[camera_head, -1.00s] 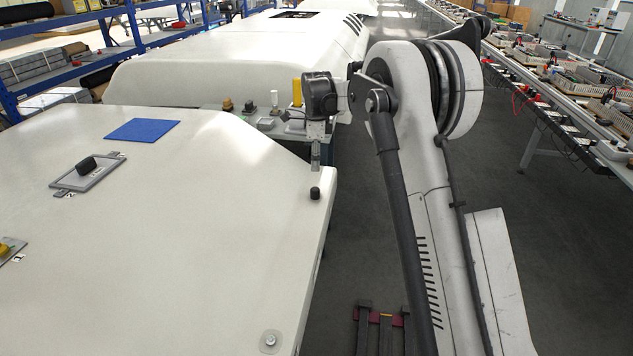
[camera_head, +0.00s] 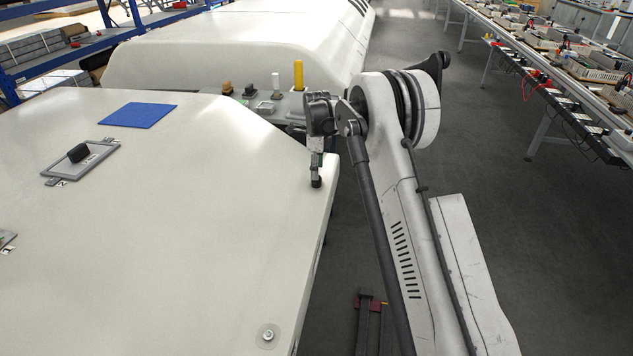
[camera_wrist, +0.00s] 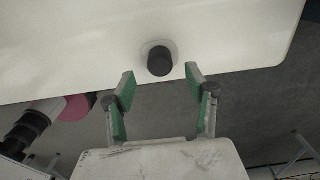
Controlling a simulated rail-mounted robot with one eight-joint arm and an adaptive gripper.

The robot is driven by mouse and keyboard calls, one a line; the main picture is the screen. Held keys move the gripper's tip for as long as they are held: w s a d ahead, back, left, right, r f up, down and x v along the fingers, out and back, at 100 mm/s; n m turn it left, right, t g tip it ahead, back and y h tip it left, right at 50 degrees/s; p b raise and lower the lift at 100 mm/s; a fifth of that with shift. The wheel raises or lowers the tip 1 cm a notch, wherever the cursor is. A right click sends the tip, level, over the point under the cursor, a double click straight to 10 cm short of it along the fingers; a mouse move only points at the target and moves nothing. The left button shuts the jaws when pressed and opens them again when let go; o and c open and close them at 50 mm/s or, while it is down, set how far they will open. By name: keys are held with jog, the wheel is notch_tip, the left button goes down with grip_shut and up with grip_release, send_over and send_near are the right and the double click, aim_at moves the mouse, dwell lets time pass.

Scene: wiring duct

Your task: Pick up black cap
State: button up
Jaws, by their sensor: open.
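The black cap (camera_wrist: 160,61) stands on the white panel near its edge. In the wrist view it lies just beyond and between my two fingertips. In the head view the black cap (camera_head: 316,182) is at the panel's right edge, right below my gripper (camera_head: 316,172). My gripper (camera_wrist: 159,74) also shows in the wrist view with its green-padded fingers apart and nothing between them. From the head view I cannot tell whether the fingers touch the cap.
The white panel (camera_head: 200,230) carries a blue square (camera_head: 137,115), a grey plate with a black knob (camera_head: 78,152) and a bolt (camera_head: 267,335). A yellow cylinder (camera_head: 298,75) and several small parts stand behind my gripper. Open floor lies right of the panel edge.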

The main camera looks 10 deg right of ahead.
jog(key=shift+f+b, duration=0.3)
jog(key=shift+f, duration=2.35)
jog(key=shift+c, duration=0.2)
jog(key=c, duration=0.8)
